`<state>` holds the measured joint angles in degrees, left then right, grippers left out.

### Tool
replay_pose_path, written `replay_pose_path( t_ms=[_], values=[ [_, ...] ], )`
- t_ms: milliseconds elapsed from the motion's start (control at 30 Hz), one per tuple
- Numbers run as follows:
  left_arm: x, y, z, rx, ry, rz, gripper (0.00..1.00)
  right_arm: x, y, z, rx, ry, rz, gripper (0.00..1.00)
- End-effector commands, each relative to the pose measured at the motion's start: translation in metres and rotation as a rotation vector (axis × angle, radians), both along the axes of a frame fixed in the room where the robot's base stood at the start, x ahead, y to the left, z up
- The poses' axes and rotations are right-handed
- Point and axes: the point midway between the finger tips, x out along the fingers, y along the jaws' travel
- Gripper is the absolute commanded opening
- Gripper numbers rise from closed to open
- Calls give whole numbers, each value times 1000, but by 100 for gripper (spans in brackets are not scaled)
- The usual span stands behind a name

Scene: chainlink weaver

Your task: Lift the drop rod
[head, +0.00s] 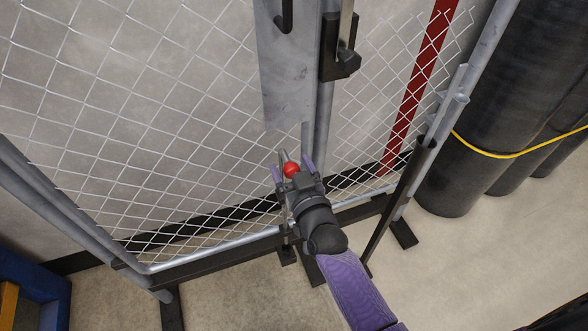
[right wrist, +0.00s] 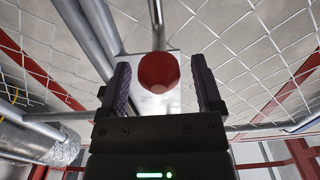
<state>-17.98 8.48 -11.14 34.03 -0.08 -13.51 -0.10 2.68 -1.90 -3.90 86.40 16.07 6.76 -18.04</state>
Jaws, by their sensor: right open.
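The drop rod is a thin grey rod with a red ball knob (head: 291,170) at the lower middle of the chain-link gate in the head view. My right gripper (head: 293,172) is at the knob, with its purple-padded fingers apart on either side of it. In the right wrist view the red knob (right wrist: 158,72) shows between the two open fingers of the right gripper (right wrist: 160,88), with a gap on each side. The rod's lower end is largely hidden by my gripper and arm. My left gripper is in neither view.
Chain-link mesh (head: 130,130) spans both sides of the grey gate posts. A metal plate (head: 285,75) and a black latch bracket (head: 340,62) are above the knob. Dark feet and rails run along the floor. Large black rolls (head: 460,130) with a yellow strap stand at right.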

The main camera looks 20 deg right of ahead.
Motion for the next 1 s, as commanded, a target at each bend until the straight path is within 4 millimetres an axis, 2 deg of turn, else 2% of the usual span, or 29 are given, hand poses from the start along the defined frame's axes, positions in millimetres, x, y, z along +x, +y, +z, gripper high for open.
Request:
replay_pose_path(
  t_ms=[67,300,433,567,1000],
  values=[
    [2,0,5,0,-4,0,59,-9,0,2,-1,2,0,84],
    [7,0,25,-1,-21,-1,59,-65,-2,3,-1,2,1,84],
    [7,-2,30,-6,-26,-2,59,-88,-3,2,-1,1,0,84],
    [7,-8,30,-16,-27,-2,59,-97,-3,1,0,-1,0,84],
    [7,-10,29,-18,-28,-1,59,-97,-3,0,0,-1,0,84]
  ],
)
